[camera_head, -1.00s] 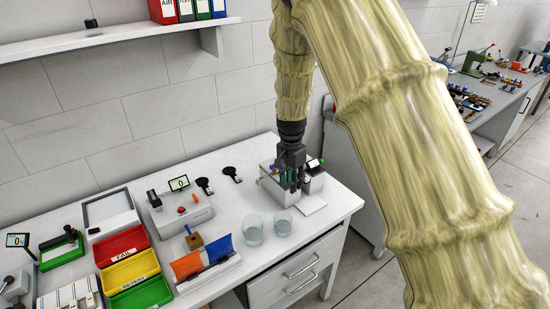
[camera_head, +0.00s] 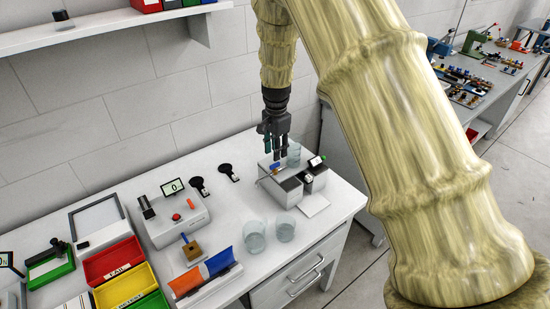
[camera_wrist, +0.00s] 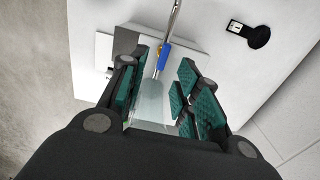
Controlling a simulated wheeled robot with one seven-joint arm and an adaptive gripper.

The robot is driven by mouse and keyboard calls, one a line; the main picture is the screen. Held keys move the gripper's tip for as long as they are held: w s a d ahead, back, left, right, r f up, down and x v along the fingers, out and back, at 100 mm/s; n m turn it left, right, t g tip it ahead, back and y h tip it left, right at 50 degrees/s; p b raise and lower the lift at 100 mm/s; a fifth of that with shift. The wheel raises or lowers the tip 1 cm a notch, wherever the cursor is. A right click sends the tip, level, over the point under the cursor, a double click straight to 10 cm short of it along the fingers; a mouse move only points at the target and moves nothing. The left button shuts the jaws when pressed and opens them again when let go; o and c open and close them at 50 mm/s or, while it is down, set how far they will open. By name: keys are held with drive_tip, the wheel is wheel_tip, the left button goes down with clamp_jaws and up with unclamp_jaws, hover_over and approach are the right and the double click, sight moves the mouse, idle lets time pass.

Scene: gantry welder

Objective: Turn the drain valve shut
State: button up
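A grey-white box-shaped fixture (camera_head: 291,187) stands at the right end of the white bench, with a clear cylinder (camera_head: 293,153) on top. A blue lever handle (camera_head: 275,167) sits on its left side; in the wrist view the blue handle (camera_wrist: 163,56) is beside a brass-coloured fitting and a metal rod. I take this for the drain valve, but the frames carry no label. My gripper (camera_head: 278,156) is above the fixture, pointing down, close to the blue handle. In the wrist view my gripper (camera_wrist: 160,98) is open, with the clear cylinder seen between its green-padded fingers. Contact cannot be told.
Two clear beakers (camera_head: 270,233) stand in front. Left are black round-ended pieces (camera_head: 229,172), a box with a display (camera_head: 174,213), and coloured bins (camera_head: 124,275). A wall shelf (camera_head: 120,28) is overhead.

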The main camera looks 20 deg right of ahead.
sight(275, 164)
drive_tip(key=f, duration=0.2)
drive_tip(key=w+f+p, duration=0.1)
drive_tip(key=f, duration=0.1)
drive_tip(key=shift+a, duration=0.1)
drive_tip(key=shift+s+f+p, duration=0.35)
drive_tip(key=shift+s+f, duration=0.05)
drive_tip(key=shift+f, duration=0.05)
drive_tip(key=shift+w+f, duration=0.3)
drive_tip(key=shift+f, duration=0.35)
drive_tip(key=shift+s+r, duration=0.2)
drive_tip(key=shift+c, duration=0.8)
clamp_jaws()
